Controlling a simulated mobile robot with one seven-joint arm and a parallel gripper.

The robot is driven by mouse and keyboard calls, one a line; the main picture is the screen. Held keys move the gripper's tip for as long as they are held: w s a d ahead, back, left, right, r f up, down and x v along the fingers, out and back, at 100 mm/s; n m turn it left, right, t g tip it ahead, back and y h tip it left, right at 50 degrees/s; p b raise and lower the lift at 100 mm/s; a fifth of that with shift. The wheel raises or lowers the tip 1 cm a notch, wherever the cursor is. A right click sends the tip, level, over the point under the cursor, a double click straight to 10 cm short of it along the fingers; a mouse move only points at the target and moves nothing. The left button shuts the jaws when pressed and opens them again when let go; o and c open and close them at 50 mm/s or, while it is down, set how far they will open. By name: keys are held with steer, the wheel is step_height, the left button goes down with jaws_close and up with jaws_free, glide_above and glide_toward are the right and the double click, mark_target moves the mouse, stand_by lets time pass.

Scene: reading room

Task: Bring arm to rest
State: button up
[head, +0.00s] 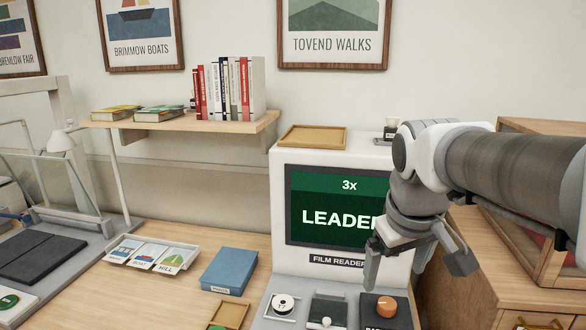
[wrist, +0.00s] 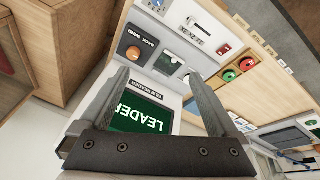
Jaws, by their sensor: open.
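My gripper (head: 412,262) hangs from my bent arm in front of the film reader (head: 284,222) at the right of the head view. Its two fingers are spread apart with nothing between them. In the wrist view my gripper (wrist: 168,92) is also open, its fingers over the film reader's front. The reader's green screen (head: 325,205) reads "3x" and "LEADER", and my gripper hides its right edge. An orange knob (head: 386,305) is on the reader's lower panel, below my gripper.
A wooden cabinet (head: 480,265) stands right of the reader, close to my arm. A blue box (head: 229,270) and a card tray (head: 152,254) lie on the desk at left. A wall shelf (head: 200,127) holds several books. An empty wooden tray (head: 313,137) sits atop the reader.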

steer(key=s+a+f+m+t, duration=0.1)
steer(key=s+f, duration=0.1)
steer(key=s, duration=0.3)
steer(key=s+f+m+y, duration=0.1)
steer(key=s+f+m, duration=0.1)
steer(key=s, duration=0.4)
steer(key=shift+s+a+f+t, duration=0.25)
steer(key=shift+a+t, duration=0.15)
